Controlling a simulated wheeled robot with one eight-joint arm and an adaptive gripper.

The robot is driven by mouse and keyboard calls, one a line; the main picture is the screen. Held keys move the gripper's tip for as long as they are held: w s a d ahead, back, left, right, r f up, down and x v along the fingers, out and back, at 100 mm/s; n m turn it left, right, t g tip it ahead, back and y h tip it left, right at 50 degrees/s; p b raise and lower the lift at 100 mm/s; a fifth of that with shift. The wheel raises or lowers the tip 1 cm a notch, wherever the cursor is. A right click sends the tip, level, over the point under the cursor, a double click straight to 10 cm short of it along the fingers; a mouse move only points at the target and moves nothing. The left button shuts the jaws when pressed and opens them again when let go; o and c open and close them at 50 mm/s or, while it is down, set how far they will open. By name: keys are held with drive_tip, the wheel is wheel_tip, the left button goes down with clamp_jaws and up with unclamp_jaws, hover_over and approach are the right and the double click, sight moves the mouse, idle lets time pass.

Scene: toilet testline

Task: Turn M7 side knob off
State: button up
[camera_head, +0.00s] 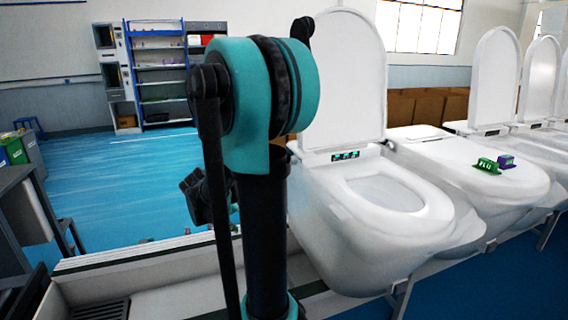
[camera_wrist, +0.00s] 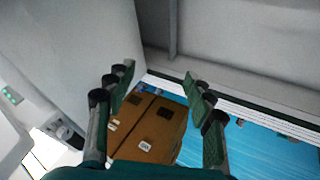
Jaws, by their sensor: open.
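The nearest white toilet (camera_head: 385,205) stands in the middle of the head view with its lid (camera_head: 345,80) raised. A small panel with green lights (camera_head: 346,155) sits behind its seat; a green-lit panel also shows at the left edge of the wrist view (camera_wrist: 12,96). No M7 label is readable. A small dark part (camera_head: 389,146) shows at the toilet's rear right; I cannot tell whether it is the side knob. My gripper (camera_wrist: 158,80) is open and empty in the wrist view, its fingers beside a pale smooth surface. In the head view my arm hides part of the toilet's left side.
More white toilets (camera_head: 500,75) stand in a row to the right. The one beside it has a closed lid (camera_head: 470,160) bearing green and purple blocks (camera_head: 487,166). Brown boxes (camera_wrist: 150,130) show beyond my fingers.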

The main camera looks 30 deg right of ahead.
drive_tip(key=w+d+r+m+g+h, duration=0.3)
drive_tip(key=w+d+r+m+h, duration=0.25)
drive_tip(key=w, duration=0.45)
drive_tip(key=w+d+r+m+g+h, duration=0.3)
drive_tip(key=w+d+r+m+h, duration=0.15)
drive_tip(key=w+d+m, duration=0.4)
drive_tip(key=s+d+n, duration=0.1)
drive_tip(key=s+d, duration=0.2)
drive_tip(key=d, duration=1.2)
drive_tip(key=shift+f+n+h, duration=0.15)
drive_tip(key=shift+n+h, duration=0.15)
drive_tip(key=shift+h, duration=0.1)
drive_tip(key=c, duration=1.2)
